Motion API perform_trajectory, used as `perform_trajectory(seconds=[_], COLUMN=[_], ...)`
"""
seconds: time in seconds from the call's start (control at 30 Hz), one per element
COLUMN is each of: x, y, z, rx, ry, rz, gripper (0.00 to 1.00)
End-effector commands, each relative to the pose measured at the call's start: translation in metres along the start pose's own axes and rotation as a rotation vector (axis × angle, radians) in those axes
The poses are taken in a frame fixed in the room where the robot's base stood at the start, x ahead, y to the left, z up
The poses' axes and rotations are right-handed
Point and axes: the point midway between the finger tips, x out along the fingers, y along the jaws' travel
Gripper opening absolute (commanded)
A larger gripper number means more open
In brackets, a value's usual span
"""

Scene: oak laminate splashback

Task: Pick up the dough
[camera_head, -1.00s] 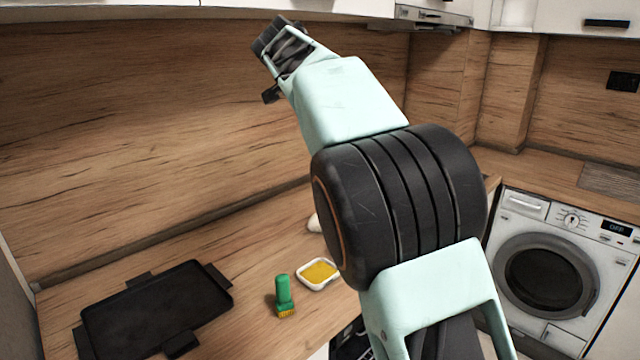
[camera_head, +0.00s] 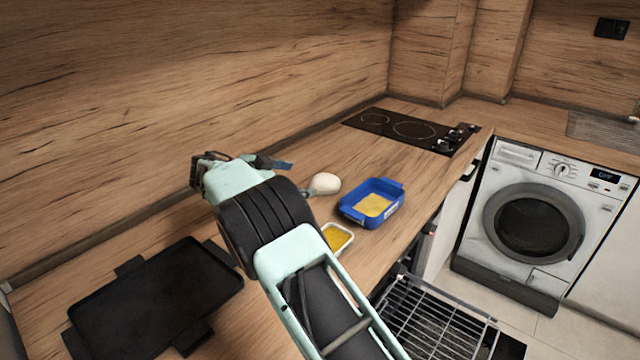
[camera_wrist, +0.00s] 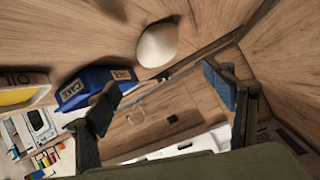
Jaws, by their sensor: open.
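The dough (camera_head: 325,183) is a pale, smooth, rounded lump on the wooden counter, left of a blue dish. It also shows in the wrist view, where the dough (camera_wrist: 157,43) sits at the top centre, ahead of the fingertips. My gripper (camera_head: 297,180) is low over the counter just left of the dough, with its fingers toward it. In the wrist view my gripper (camera_wrist: 165,94) has its fingers spread wide, with nothing between them. The dough appears beyond the fingertips, but the exact gap is hard to tell.
The blue dish (camera_head: 351,211), labelled CAKE, stands close right of the dough. A white dish of yellow liquid (camera_head: 350,243), labelled OIL, is nearer, partly behind my arm. A black tray (camera_head: 150,300) lies left. A hob (camera_head: 410,130) is behind right. An open rack (camera_head: 440,320) juts out below.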

Motion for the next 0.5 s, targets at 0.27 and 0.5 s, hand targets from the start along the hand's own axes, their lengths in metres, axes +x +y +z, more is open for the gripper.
perform_trajectory(seconds=[0.27,0.5], x=[0.028,0.059], y=[0.003,0.002], z=[0.002,0.002], rx=[0.000,0.000], ry=[0.004,0.002], rz=[0.006,0.004], gripper=[0.76,0.76])
